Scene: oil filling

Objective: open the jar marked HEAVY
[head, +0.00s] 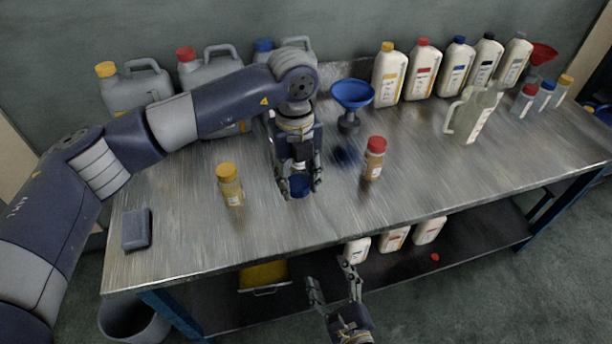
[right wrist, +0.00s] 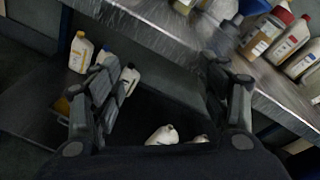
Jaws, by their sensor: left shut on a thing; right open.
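My left gripper (head: 300,190) points down over the middle of the table, shut on a blue lid (head: 300,184) low between its fingertips. The fingers hide most of what is there, so I cannot tell whether a jar body is with the lid. A yellow-lidded jar (head: 230,186) stands upright to the left of this gripper. A red-lidded jar (head: 375,160) stands upright to its right. The word HEAVY is not readable on any jar. My right gripper (head: 333,291) is open and empty, in front of the table's front edge; its fingers also show in the right wrist view (right wrist: 163,98).
On the metal table (head: 440,180), a blue funnel (head: 352,95), a clear jug (head: 474,115) and several bottles stand toward the back. Grey canisters (head: 210,72) stand behind my left arm. A grey block (head: 136,229) lies front left. White bottles (head: 395,238) stand on the lower shelf.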

